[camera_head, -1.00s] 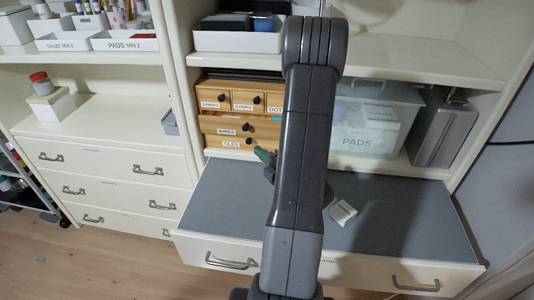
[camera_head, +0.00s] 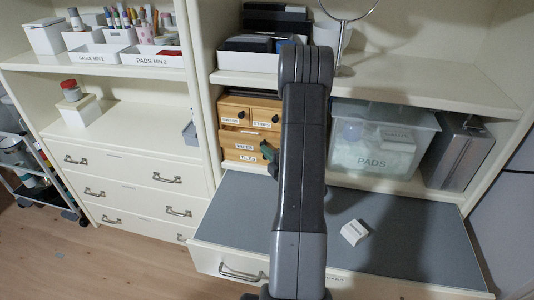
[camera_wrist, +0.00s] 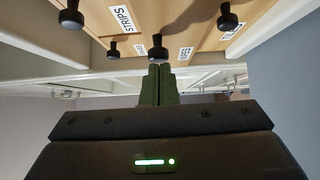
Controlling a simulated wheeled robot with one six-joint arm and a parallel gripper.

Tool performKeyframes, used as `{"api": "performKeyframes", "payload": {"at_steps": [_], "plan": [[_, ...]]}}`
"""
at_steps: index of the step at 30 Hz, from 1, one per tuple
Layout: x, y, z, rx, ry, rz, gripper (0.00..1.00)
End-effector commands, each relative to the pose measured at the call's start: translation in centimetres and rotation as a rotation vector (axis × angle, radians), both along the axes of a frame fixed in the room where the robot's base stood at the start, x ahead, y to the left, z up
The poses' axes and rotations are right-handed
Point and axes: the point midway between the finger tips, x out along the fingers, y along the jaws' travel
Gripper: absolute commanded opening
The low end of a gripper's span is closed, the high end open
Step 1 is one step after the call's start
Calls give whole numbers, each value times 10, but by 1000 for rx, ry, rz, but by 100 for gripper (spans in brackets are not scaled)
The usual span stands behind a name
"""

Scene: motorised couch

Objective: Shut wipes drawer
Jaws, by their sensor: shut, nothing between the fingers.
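The light wooden drawer unit (camera_head: 234,135) stands on the shelf left of my arm in the head view. Its wipes drawer shows a WIPES label (camera_head: 243,148) on its front, above the TILES label (camera_head: 247,159). My gripper (camera_head: 268,151) is at the unit's front, partly hidden behind my arm. In the wrist view my green fingers (camera_wrist: 158,82) are shut together and empty. Their tips point at a black knob (camera_wrist: 157,48); I cannot tell whether they touch it. My arm hides the unit's right part. How far the wipes drawer stands out is unclear.
Below, a wide cream drawer with a grey top surface (camera_head: 400,235) juts out, with a small white box (camera_head: 355,232) on it. A clear PADS bin (camera_head: 380,140) and a grey metal case (camera_head: 460,152) stand right of my arm. An upper shelf (camera_head: 420,88) overhangs the unit.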

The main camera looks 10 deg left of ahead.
Motion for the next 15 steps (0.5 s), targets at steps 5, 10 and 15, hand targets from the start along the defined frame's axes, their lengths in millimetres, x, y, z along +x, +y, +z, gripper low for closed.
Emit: {"api": "performKeyframes", "payload": {"at_steps": [5,10,15], "plan": [[2,0,-1,0,-1,0,0],[19,-1,-5,2,-6,1,0],[37,-2,-3,0,-4,0,0]]}}
